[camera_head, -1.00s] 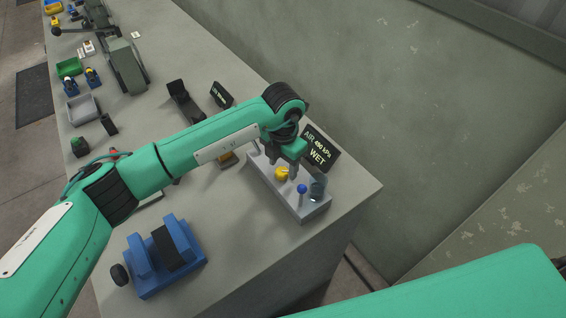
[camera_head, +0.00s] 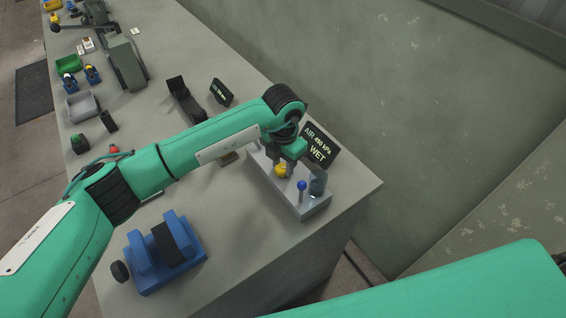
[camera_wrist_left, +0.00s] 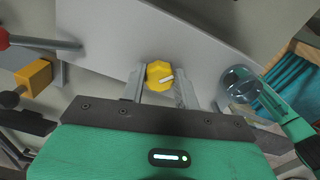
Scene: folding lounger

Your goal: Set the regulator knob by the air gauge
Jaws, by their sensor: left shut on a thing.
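The yellow regulator knob (camera_head: 281,171) stands on a grey panel block (camera_head: 318,208) near the bench's corner. My left gripper (camera_head: 284,164) points down and is shut on the knob. In the left wrist view the knob (camera_wrist_left: 159,76) sits between the two fingers (camera_wrist_left: 160,86), with a white pointer mark toward the right. The black air gauge display (camera_head: 321,146) behind the block reads AIR, a kPa figure that looks like 490, and WET; the digits are small. My right gripper is out of view.
A blue fixture (camera_head: 165,258) stands at the bench's near left.

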